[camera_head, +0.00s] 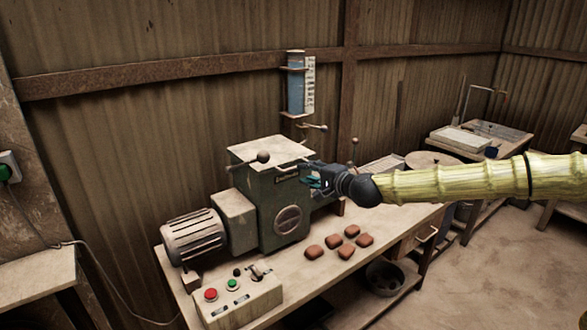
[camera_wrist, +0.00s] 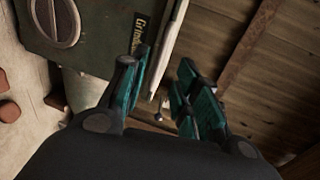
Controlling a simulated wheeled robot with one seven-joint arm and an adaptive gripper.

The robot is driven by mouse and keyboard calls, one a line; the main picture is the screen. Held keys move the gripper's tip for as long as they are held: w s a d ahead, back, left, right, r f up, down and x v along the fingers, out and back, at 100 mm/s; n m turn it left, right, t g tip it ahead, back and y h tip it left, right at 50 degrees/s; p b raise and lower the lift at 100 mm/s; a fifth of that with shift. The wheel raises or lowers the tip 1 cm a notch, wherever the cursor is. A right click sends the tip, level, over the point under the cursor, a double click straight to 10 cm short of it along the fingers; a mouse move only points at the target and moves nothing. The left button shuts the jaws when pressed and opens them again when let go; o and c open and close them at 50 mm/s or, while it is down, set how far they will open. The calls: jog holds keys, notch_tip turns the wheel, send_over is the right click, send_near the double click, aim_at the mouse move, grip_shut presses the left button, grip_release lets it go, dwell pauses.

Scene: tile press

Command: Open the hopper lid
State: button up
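The hopper lid (camera_head: 262,147) is a pale flat plate lying closed on top of the green machine housing (camera_head: 262,201). In the wrist view the lid (camera_wrist: 170,42) shows edge-on as a pale strip beside the green housing (camera_wrist: 100,28). My gripper (camera_head: 314,178) is at the lid's right front side, close to the housing's upper edge. In the wrist view my gripper (camera_wrist: 164,68) has its teal-padded fingers apart, with the lid's edge appearing between their tips. Nothing is visibly held. Whether a finger touches the lid cannot be told.
A motor (camera_head: 193,236) and a control box (camera_head: 238,300) with red and green buttons are at the left. Several brown tiles (camera_head: 351,231) lie on the bench. A blue cylinder (camera_head: 295,85) hangs on the wall behind.

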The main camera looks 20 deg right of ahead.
aim_at(293, 168)
jog(key=shift+p+x, duration=0.95)
jog(key=shift+x, duration=3.3)
grip_shut()
